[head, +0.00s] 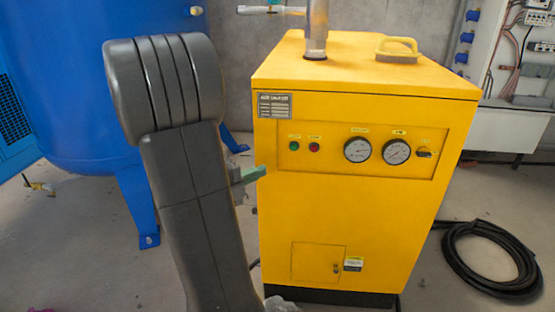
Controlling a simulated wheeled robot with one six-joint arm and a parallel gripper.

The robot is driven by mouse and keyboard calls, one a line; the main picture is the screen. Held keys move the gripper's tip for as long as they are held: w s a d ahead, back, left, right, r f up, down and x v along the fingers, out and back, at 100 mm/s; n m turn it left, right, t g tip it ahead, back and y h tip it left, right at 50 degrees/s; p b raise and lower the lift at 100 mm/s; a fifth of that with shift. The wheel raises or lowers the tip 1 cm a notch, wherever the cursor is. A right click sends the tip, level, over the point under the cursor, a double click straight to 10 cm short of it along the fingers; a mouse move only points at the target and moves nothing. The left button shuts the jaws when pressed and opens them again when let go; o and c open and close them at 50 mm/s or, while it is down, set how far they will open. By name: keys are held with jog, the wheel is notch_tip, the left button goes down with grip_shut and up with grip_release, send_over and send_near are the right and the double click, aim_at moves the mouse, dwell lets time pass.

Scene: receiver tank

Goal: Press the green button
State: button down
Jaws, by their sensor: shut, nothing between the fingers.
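The green button (294,146) is on the front panel of the yellow cabinet (345,215), at the upper left. A red button (314,147) sits just to its right. My dark arm stands in front, left of the cabinet. The end of my gripper (262,172) shows past the arm's right side, by the cabinet's left front edge, below and left of the green button. It looks greenish grey and small, and most of it is hidden behind my arm. The fingers are shut with nothing between them. It is apart from the green button in the picture.
Two round gauges (376,151) and a dark knob (424,153) are on the same panel. A brush with a yellow handle (398,48) and a metal pipe (316,30) are on top. A blue tank (65,90) stands left. A coiled black hose (490,260) lies right.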

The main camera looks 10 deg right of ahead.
aim_at(287, 153)
jog(key=x, duration=0.4)
jog(key=w+b+x, duration=0.1)
jog(key=x, duration=0.2)
jog(key=a+x, duration=0.1)
jog(key=x, duration=0.3)
jog(key=shift+w+d+f+b, duration=0.15)
jog(key=shift+w+d+b, duration=0.2)
jog(key=shift+w, duration=0.1)
jog(key=shift+w+d, duration=0.15)
jog(key=shift+w, duration=0.5)
